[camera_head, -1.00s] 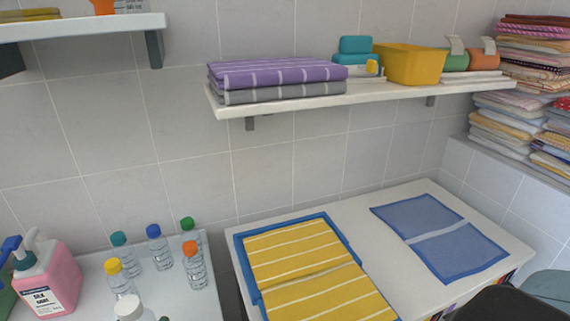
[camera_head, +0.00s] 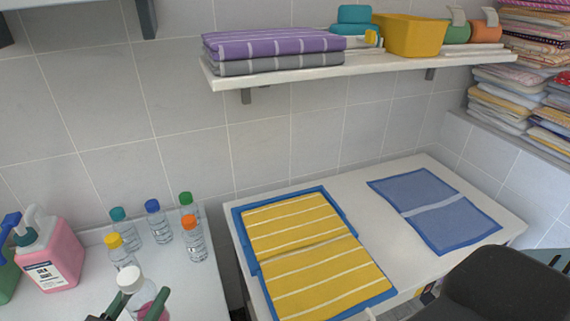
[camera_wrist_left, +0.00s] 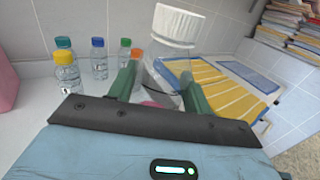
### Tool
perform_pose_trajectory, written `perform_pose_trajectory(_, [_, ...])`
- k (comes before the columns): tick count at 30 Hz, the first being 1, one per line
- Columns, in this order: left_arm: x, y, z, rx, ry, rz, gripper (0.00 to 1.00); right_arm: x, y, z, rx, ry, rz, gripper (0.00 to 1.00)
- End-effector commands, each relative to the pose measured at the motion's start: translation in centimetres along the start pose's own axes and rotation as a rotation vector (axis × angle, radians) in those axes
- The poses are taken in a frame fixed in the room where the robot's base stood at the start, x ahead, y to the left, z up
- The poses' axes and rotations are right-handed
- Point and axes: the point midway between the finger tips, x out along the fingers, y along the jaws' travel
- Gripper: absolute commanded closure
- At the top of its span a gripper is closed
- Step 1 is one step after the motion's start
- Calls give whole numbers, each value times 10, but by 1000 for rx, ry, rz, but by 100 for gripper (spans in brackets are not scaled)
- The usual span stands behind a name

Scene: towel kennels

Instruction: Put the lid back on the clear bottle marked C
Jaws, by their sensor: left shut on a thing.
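A clear bottle with a white ridged lid (camera_head: 131,279) stands at the front of the left white counter, with pinkish colour low in or behind it. My left gripper (camera_head: 138,304) is shut on this bottle, one green finger on each side of its body. In the left wrist view the bottle (camera_wrist_left: 166,68) stands up between the fingers, its white lid (camera_wrist_left: 176,23) above them. No letter C can be read on it. Behind it stand clear bottles with yellow (camera_head: 114,241), teal (camera_head: 117,214), blue (camera_head: 152,206), green (camera_head: 186,198) and orange (camera_head: 190,222) lids. My right gripper is not in view.
A pink soap jug (camera_head: 52,262) stands left of the bottles. A yellow striped towel (camera_head: 310,252) on a blue mat and a blue cloth (camera_head: 433,205) lie on the table to the right. A shelf (camera_head: 225,83) with folded towels hangs above. A dark rounded shape fills the lower right corner.

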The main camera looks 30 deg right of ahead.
Motion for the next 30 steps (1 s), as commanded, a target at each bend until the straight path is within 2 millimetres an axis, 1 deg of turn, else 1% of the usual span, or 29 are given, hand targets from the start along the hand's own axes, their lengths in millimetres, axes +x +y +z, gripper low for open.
perform_pose_trajectory(7, [0, 2, -2, -2, 1, 4, 100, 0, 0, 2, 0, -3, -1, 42])
perform_pose_trajectory(11, [-4, 18, -16, -16, 9, 40, 100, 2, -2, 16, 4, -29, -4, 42])
perform_pose_trajectory(14, [-10, 43, -35, -30, 18, 96, 100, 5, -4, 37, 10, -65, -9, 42])
perform_pose_trajectory(17, [-21, 75, -55, -39, 22, 167, 100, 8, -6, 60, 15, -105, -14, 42])
perform_pose_trajectory(18, [-26, 88, -62, -40, 22, 196, 100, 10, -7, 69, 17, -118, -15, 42])
perform_pose_trajectory(21, [-39, 120, -75, -36, 20, 266, 100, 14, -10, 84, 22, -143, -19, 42])
perform_pose_trajectory(24, [-52, 147, -84, -27, 15, 325, 100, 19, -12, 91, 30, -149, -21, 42])
perform_pose_trajectory(27, [-62, 166, -88, -17, 10, 368, 100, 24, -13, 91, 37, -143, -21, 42])
perform_pose_trajectory(30, [-68, 178, -89, -8, 5, 393, 100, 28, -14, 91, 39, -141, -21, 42])
